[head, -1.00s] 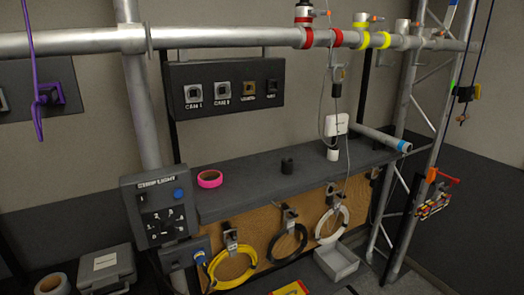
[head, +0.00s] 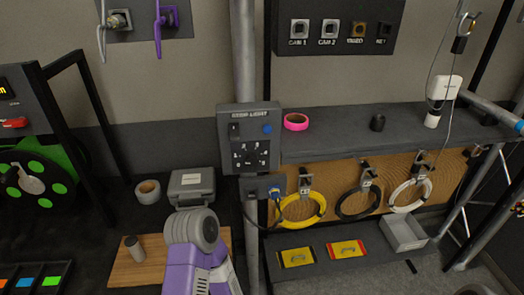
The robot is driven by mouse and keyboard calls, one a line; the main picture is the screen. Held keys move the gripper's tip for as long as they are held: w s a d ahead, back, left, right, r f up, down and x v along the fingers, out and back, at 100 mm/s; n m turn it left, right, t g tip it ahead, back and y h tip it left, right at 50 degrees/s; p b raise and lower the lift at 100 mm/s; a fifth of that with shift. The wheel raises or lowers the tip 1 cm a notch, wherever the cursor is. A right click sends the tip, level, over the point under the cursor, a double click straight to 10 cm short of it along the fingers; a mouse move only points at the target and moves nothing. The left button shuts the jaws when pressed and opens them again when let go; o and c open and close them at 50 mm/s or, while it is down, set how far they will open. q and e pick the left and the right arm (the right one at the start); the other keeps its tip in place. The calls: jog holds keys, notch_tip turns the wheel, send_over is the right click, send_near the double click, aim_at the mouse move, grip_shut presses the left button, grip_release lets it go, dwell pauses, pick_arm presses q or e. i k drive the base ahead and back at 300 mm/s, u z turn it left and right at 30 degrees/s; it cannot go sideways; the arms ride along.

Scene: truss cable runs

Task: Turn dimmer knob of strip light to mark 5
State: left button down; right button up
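The strip light control box (head: 249,115) is a dark grey panel fixed at the grey upright pole, in the middle of the head view. It has a blue round button (head: 267,129) at upper right and a black switch (head: 234,129) at upper left. The black dimmer knob (head: 250,159) sits in the lower half, ringed by small white marks. The knob's pointer is too small to read. A purple and grey part of my arm (head: 194,240) rises from the bottom edge, below and left of the box and apart from it. Neither gripper's fingers show.
A socket box (head: 262,187) with a plug sits under the panel. A dark shelf (head: 340,142) carries pink tape (head: 296,122). Coiled cables hang on the board below. A grey case (head: 191,186) and tape roll (head: 147,191) lie left. A green reel (head: 40,180) stands far left.

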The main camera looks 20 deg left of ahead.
aim_at(251, 159)
jog(key=z, duration=0.15)
jog(key=k, duration=0.95)
jog(key=u, duration=1.15)
jog(key=i, duration=0.65)
jog(key=z, duration=0.1)
